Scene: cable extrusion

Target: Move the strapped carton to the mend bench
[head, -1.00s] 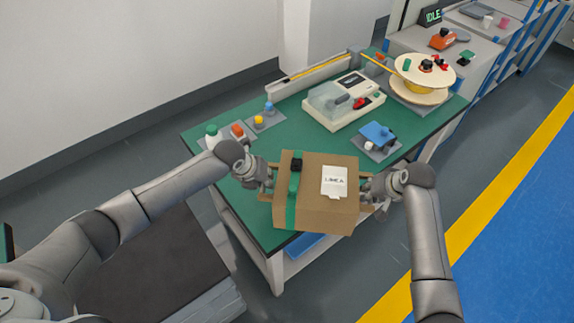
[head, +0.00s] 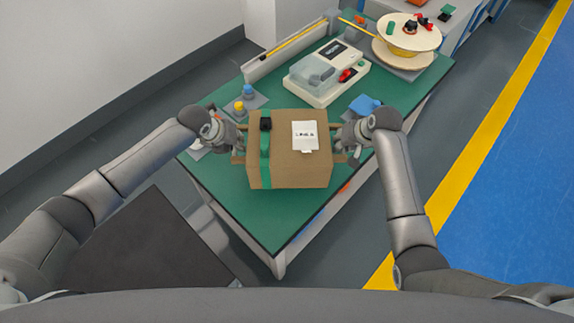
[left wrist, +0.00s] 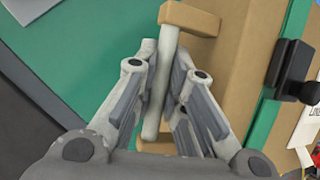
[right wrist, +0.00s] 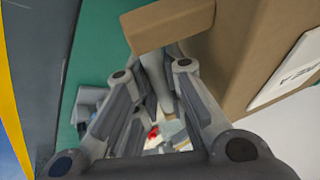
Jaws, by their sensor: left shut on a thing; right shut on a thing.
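The strapped carton (head: 300,173) is a brown box with a green strap (head: 264,150), a black buckle and a white label on top. In the head view it is upright over the green-topped bench (head: 273,228); I cannot tell whether it touches the top. My left gripper (head: 236,148) is shut on the carton's left side handle, a pale bar between tan blocks, seen in the left wrist view (left wrist: 163,85). My right gripper (head: 345,147) is shut on the matching right handle, seen in the right wrist view (right wrist: 158,85).
Behind the carton stand a cream machine (head: 327,76) with a clear cover, a blue-topped fixture (head: 364,105) and a large reel (head: 408,35). Blue and yellow knobs (head: 248,92) sit at the back left. The green front corner is bare.

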